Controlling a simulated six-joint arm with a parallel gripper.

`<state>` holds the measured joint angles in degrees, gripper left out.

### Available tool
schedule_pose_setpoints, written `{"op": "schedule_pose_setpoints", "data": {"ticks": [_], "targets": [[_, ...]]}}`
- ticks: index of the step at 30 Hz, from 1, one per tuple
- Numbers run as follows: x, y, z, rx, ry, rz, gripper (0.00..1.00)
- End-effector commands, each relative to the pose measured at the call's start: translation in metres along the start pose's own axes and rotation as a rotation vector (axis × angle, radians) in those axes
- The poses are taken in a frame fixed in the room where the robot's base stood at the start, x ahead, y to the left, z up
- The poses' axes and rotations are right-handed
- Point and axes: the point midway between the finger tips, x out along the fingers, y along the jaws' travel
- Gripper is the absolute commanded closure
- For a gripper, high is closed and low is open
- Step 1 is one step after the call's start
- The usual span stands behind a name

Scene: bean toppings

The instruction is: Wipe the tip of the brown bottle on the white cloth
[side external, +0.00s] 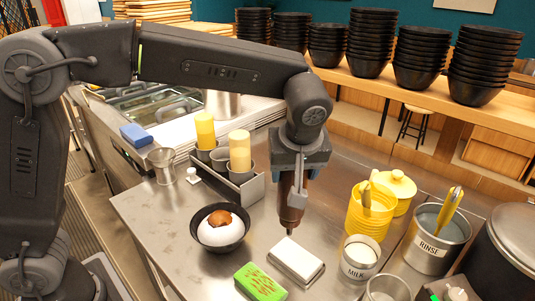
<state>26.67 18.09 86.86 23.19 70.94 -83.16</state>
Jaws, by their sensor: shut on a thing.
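My gripper (297,196) is shut on the brown bottle (291,217), near the middle of the picture. The bottle is roughly upright with its narrow tip pointing down. The fingers hide part of the bottle's body. The white cloth (296,258) lies folded as a flat pad on a metal-edged tray on the steel counter. The bottle tip shows just above the cloth's far left edge in the picture. I cannot tell whether it touches the cloth.
A black bowl (220,245) with white food and brown topping stands left of the cloth. A green sponge (261,282) lies in front. The milk cup (360,258), yellow canister (370,212) and rinse pot (436,240) stand right.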

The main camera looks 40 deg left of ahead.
Motion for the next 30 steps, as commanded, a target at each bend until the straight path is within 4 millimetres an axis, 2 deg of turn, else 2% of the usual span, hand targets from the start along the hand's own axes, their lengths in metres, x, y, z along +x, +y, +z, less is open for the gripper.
{"op": "schedule_pose_setpoints", "data": {"ticks": [16, 21, 30], "targets": [[0.022, 0.035, 0.053, 0.008, 0.001, 0.003, 0.48], [0.027, 0.019, 0.034, 0.001, 0.002, 0.003, 0.48], [0.035, 0.002, 0.016, 0.003, 0.001, 0.003, 0.48]]}}
